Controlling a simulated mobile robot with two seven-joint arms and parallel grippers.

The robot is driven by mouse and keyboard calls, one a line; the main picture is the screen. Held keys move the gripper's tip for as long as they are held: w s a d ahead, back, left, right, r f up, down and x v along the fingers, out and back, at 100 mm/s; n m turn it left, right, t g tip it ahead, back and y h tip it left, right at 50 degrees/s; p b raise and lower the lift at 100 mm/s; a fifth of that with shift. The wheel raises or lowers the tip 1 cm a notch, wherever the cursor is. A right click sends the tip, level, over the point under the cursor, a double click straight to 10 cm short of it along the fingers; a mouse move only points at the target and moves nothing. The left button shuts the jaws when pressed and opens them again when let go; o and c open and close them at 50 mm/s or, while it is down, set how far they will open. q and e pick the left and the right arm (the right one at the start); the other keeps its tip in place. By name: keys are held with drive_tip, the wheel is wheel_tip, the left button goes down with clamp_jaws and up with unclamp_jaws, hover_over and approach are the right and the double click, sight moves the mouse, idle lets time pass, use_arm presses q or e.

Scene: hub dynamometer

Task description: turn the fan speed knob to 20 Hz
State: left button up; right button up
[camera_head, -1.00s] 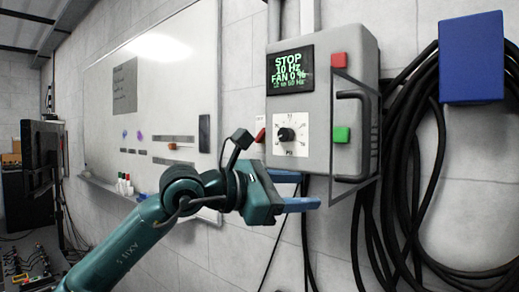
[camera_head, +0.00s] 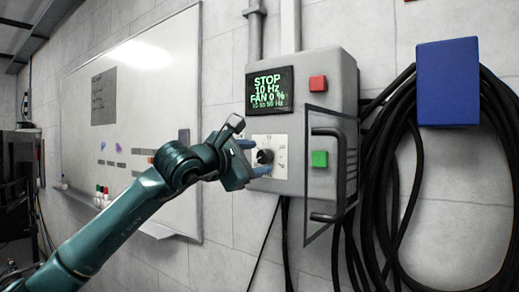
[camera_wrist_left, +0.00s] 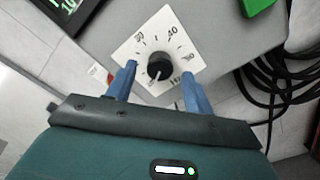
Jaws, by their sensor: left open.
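The fan speed knob (camera_head: 265,156) is a round black dial on a white scale plate (camera_head: 281,143) at the lower left of a grey control box (camera_head: 340,80). The display (camera_head: 270,92) reads STOP, 10 Hz, FAN 0 %. My left gripper (camera_head: 256,157) is open in front of the knob. In the left wrist view the knob (camera_wrist_left: 160,66) sits between the two blue fingers, apart from both, and its white mark points toward the lower left. Scale figures around it are partly readable. My right gripper is not in view.
A red button (camera_head: 318,83) and a green button (camera_head: 320,159) are on the box front. A black handle (camera_head: 328,170) sticks out at its right. Black cables (camera_head: 385,170) and a blue box (camera_head: 447,83) hang farther right. A whiteboard (camera_head: 150,90) is at left.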

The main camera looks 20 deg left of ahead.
use_arm(q)
drive_tip(key=shift+w+d, duration=0.2)
drive_tip(key=shift+w, duration=0.35)
drive_tip(key=shift+w+d, duration=0.15)
drive_tip(key=shift+w, duration=0.3)
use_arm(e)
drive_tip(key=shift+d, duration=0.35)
use_arm(q)
drive_tip(key=c, duration=1)
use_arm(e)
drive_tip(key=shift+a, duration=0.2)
